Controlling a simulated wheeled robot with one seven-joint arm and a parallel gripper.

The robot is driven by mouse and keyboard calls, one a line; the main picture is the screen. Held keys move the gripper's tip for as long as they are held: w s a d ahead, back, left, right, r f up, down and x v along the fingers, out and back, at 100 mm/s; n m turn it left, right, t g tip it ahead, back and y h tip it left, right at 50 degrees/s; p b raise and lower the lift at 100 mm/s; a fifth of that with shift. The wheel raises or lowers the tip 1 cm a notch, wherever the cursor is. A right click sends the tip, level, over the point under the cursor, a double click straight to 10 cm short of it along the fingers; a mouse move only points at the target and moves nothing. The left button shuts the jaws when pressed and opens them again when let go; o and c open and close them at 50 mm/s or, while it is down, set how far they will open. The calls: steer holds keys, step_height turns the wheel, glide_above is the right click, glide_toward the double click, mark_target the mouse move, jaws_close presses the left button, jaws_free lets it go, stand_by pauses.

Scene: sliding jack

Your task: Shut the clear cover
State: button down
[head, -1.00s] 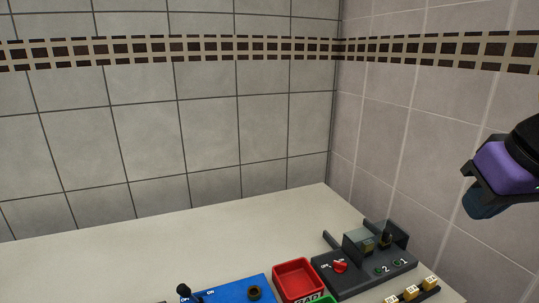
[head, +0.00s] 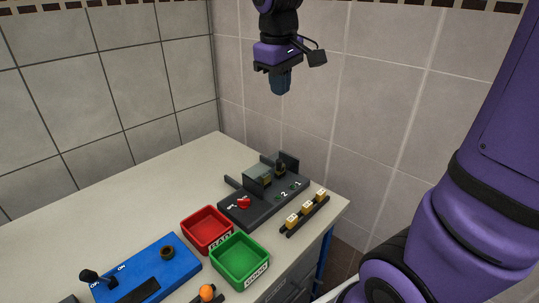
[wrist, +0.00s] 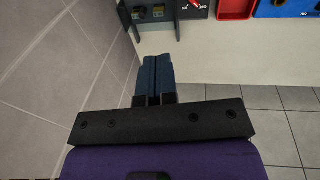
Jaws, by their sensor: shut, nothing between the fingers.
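The clear cover (head: 258,173) is a pale greenish, see-through panel on the dark grey fixture (head: 262,212) near the table's far right corner. How far open it stands is too small to tell. The fixture carries a red switch (head: 243,202), a dark upright knob or plug (head: 280,169) and spots marked 1 and 2. My gripper (head: 280,92) hangs above the fixture, well clear of it, fingers down. In the wrist view its blue fingers (wrist: 153,62) are together and empty. Part of the fixture (wrist: 182,32) shows there at the top edge.
A red bin (head: 207,229), a green bin (head: 240,261) and a blue panel (head: 150,272) with a black lever stand to the left. A rack of yellow blocks (head: 307,209) lies right of the fixture. A tiled wall rises close behind. The table's far left is bare.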

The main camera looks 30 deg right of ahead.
steer(key=w+f+n+g+h, duration=0.1)
steer(key=w+f+n+g, duration=0.1)
steer(key=w+f, duration=0.8)
steer(key=n+g, duration=0.2)
steer(key=n, duration=0.1)
glide_toward(277, 161)
steer(key=w+a, duration=0.5)
steer(key=shift+h, duration=0.4)
steer(key=x, duration=0.8)
steer(key=shift+s+d+f, duration=0.15)
steer(key=shift+d, duration=0.2)
steer(key=shift+s+d, duration=0.8)
steer(key=shift+s, duration=0.05)
steer(key=shift+s+d, duration=0.55)
steer(key=shift+s+d, duration=0.25)
steer(key=shift+s, duration=0.25)
steer(key=shift+s+d, duration=0.25)
steer(key=shift+s, duration=0.25)
